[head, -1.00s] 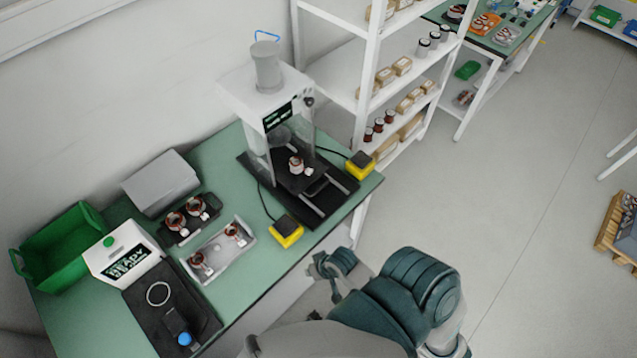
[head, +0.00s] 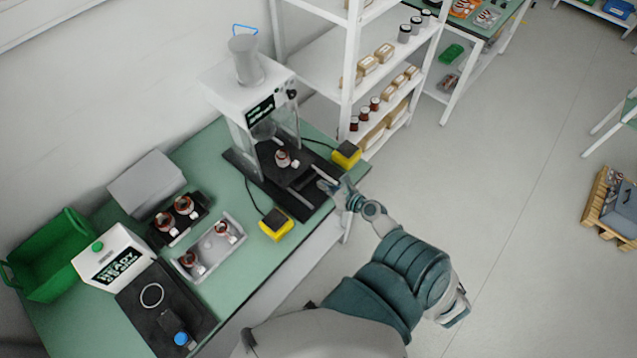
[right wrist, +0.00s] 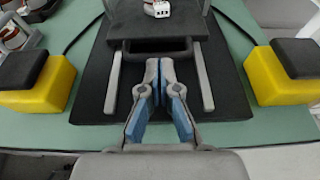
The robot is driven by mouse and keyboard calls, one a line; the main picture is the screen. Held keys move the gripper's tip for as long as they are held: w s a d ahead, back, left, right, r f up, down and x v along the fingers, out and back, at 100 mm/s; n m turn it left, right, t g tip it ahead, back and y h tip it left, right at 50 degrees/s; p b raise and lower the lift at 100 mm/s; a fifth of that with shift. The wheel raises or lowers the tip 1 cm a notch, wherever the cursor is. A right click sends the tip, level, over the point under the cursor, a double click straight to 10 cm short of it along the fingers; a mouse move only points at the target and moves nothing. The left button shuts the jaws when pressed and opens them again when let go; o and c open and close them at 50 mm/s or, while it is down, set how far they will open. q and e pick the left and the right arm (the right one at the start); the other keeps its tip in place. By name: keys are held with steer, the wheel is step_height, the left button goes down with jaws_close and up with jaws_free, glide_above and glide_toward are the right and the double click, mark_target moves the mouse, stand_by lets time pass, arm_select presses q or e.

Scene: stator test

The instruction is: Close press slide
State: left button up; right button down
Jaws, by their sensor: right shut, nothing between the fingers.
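The press (head: 262,105) stands on the green table, with its black slide (head: 290,178) pulled out at the front on two rails. A stator (head: 283,158) with copper windings and a white connector sits on the slide. In the right wrist view the slide's front handle bar (right wrist: 158,50) lies across between the rails, and the connector (right wrist: 158,8) shows at the top edge. My right gripper (head: 328,187) is at the front of the press base. In the right wrist view it (right wrist: 158,65) is shut and empty, its blue-padded fingertips close to the handle bar; contact is unclear. My left gripper is not in view.
Two yellow button boxes with black tops, the left (head: 276,225) and the right (head: 346,155), flank the press front. A grey tray (head: 215,255) and a black holder (head: 180,222) carry stators. A shelf rack (head: 320,75) stands behind right.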

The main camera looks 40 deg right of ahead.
glide_toward(287, 163)
steer(key=shift+s+d+f, duration=0.1)
steer(key=shift+f, duration=0.5)
steer(key=shift+s+d+f, duration=0.1)
steer(key=shift+s+f, duration=0.05)
steer(key=shift+f, duration=0.5)
steer(key=shift+w+a+f, duration=0.1)
steer(key=shift+a, duration=0.05)
steer(key=w, duration=0.6)
steer(key=w+a, duration=0.1)
steer(key=w, duration=0.2)
steer(key=shift+w+f+p, duration=0.1)
steer(key=shift+w+p, duration=0.15)
steer(key=shift+p, duration=0.1)
steer(key=shift+d, duration=0.1)
